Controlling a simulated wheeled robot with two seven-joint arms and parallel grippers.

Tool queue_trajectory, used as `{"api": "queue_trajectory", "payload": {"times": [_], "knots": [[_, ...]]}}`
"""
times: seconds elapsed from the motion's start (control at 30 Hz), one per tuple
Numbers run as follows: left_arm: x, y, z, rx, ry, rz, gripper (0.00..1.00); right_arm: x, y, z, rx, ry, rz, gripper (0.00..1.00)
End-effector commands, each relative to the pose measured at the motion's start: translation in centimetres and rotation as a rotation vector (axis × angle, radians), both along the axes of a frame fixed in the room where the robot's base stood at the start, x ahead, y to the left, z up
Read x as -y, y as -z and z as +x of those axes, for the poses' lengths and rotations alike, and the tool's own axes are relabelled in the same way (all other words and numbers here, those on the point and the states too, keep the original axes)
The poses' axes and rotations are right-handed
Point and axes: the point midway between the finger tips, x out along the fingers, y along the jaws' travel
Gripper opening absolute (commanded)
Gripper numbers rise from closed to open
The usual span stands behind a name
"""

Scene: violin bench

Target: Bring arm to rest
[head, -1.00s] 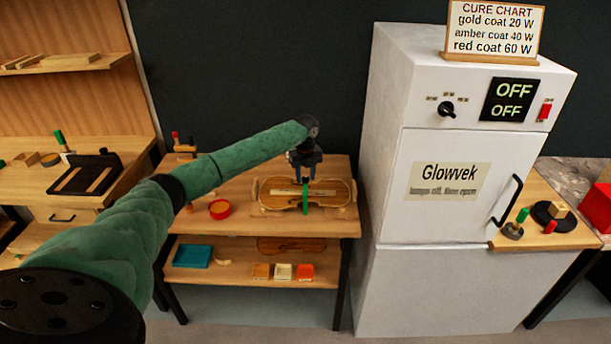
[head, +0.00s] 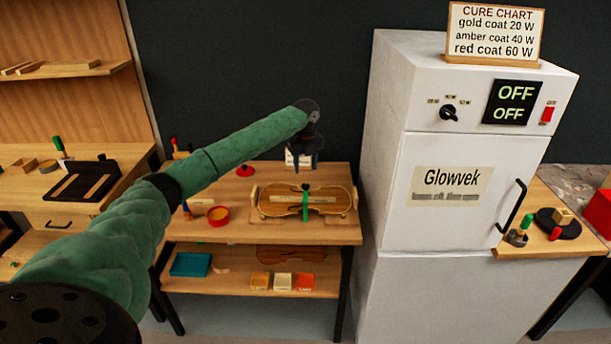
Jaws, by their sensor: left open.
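My left arm reaches in from the left over the middle table. My left gripper (head: 305,163) points down, open and empty, above and behind the violin body (head: 280,201). The violin body lies flat in a wooden cradle on the table top, with a green upright piece (head: 305,205) at its waist. The gripper looks clear of both. My right gripper is not in view.
A white curing cabinet (head: 440,190) with its door shut stands right of the table (head: 235,233); its display reads OFF. A red round dish (head: 218,216) sits left of the violin. Small blocks and a blue tray (head: 190,264) lie on the lower shelf.

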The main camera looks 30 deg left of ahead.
Motion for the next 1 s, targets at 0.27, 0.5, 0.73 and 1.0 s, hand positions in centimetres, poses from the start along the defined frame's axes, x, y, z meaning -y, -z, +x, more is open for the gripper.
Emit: {"api": "queue_trajectory", "payload": {"times": [0.27,0.5,0.73,1.0], "knots": [[0.0,-0.6,0.0,0.0,0.0,0.0,0.49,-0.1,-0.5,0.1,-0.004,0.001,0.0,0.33],[0.0,-0.6,0.0,0.0,0.0,0.0,0.49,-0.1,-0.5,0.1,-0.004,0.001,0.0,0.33],[0.6,0.0,-0.2,-0.002,-0.004,0.001,0.49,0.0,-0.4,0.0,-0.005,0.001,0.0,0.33],[7.8,6.6,-2.7,0.002,-0.072,0.008,0.49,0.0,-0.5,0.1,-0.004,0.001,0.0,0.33]]}}
